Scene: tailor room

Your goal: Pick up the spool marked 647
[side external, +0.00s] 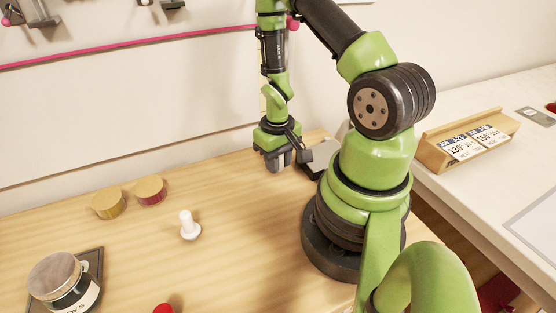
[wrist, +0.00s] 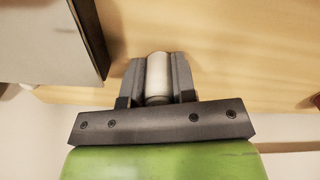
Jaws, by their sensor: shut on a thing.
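My gripper (side external: 278,161) points down over the back of the wooden table. In the wrist view its two fingers (wrist: 158,80) are shut on a pale, cream-white spool (wrist: 158,72), which sits upright between them in the picture. No number shows on the held spool, and in the side view the fingers hide it. A white spool-like piece (side external: 189,227) stands on the table. A yellow-sided spool (side external: 108,204) and a red-sided one (side external: 150,191), both with wooden tops, stand further back. I cannot read 647 on any of them.
A jar with a wooden lid (side external: 56,277) sits on a dark tray (side external: 95,268) at front left. A red object (side external: 163,309) is cut off at the front edge. A grey, dark-edged object (side external: 320,157) stands close right of my gripper. The table's middle (side external: 245,235) is clear.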

